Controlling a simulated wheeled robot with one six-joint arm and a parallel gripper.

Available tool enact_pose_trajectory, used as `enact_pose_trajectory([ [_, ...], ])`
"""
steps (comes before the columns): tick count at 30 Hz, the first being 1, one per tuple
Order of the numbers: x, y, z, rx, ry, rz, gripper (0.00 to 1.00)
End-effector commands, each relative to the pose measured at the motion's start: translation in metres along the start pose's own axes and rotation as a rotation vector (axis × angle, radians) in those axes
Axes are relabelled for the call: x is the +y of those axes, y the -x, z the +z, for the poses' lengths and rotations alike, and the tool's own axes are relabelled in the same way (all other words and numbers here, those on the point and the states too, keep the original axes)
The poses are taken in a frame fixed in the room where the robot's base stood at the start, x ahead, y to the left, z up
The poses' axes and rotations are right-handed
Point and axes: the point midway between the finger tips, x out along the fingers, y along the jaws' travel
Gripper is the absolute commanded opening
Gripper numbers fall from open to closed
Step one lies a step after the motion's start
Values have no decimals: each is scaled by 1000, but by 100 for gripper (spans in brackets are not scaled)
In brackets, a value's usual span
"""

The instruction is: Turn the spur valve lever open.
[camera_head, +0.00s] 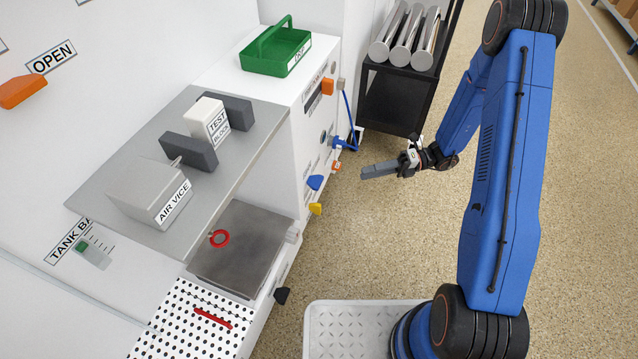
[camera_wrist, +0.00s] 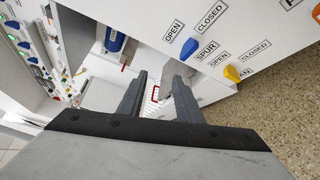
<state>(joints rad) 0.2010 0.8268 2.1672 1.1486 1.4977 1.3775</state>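The spur valve lever is a blue handle (camera_head: 314,182) on the side panel of the white cabinet. In the wrist view the blue lever (camera_wrist: 189,48) sits beside the SPUR label, with OPEN and CLOSED labels above it; which label it points to is unclear. My gripper (camera_head: 368,172) is out over the floor, to the right of the panel and apart from the lever. In the wrist view my gripper (camera_wrist: 157,78) shows a gap between its two fingers, with nothing held. The lever lies just beyond the right finger in that picture.
A yellow lever (camera_head: 315,208) is close below the blue one. An orange lever (camera_head: 328,87) and a blue hose (camera_head: 346,143) are farther along the panel. A black cart (camera_head: 395,98) with metal rolls stands behind. The floor (camera_head: 370,240) beside the panel is clear.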

Motion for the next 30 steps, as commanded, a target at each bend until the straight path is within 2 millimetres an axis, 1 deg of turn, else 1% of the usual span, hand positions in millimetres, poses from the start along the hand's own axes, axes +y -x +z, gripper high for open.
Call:
enact_pose_trajectory([
  [1, -16, -1, -2, -30, -59, 18, 32],
  [6, -55, -1, -3, -118, -219, 66, 32],
  [9, -70, -2, -4, -153, -282, 86, 32],
  [12, -80, -2, -6, -173, -321, 98, 32],
  [16, -84, -5, -5, -183, -340, 105, 32],
  [20, -83, -18, -3, -181, -341, 106, 32],
  [30, -79, -72, 8, -179, -339, 105, 32],
])
